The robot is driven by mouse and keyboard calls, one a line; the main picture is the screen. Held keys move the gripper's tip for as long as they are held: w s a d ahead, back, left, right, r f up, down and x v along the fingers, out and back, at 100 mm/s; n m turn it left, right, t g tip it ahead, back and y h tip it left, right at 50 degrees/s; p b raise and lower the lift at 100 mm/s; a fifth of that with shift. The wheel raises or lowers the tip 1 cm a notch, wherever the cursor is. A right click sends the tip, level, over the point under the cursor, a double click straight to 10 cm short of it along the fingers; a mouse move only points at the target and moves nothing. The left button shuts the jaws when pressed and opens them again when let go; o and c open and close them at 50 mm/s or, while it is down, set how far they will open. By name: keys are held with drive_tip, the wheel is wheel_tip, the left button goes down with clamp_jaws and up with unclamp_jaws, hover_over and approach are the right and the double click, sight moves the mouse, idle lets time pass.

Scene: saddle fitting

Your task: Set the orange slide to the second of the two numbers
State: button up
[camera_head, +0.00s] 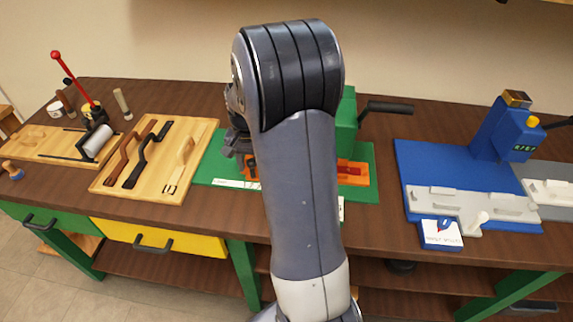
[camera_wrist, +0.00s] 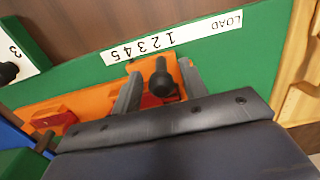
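The orange slide (camera_wrist: 92,101) carries red blocks and a black knob (camera_wrist: 161,78) on the green base (camera_wrist: 75,72). In the head view part of the orange slide (camera_head: 357,180) shows right of my arm. A white scale strip (camera_wrist: 172,41) reads 1 to 5 and LOAD, upside down in the wrist view. My gripper (camera_wrist: 160,83) has its fingers apart, one on each side of the knob, with gaps showing. Contact with the slide is unclear. A white card (camera_wrist: 14,58) shows a 3 and a black knob; the rest of it is cut off.
A green press with a black handle (camera_head: 385,107) stands behind my arm. A wooden board (camera_head: 130,190) with handled tools lies left. A blue fixture (camera_head: 410,165) with a white card (camera_head: 441,234) stands right. My arm hides the middle of the bench.

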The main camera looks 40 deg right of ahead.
drive_tip(key=shift+r+p, duration=2.5)
drive_tip(key=shift+r, duration=0.55)
drive_tip(key=shift+f, duration=0.15)
wheel_tip(320, 180, down, 6)
drive_tip(key=b, duration=0.5)
drive_tip(key=shift+w+a, duration=0.2)
drive_tip(key=shift+a, duration=0.05)
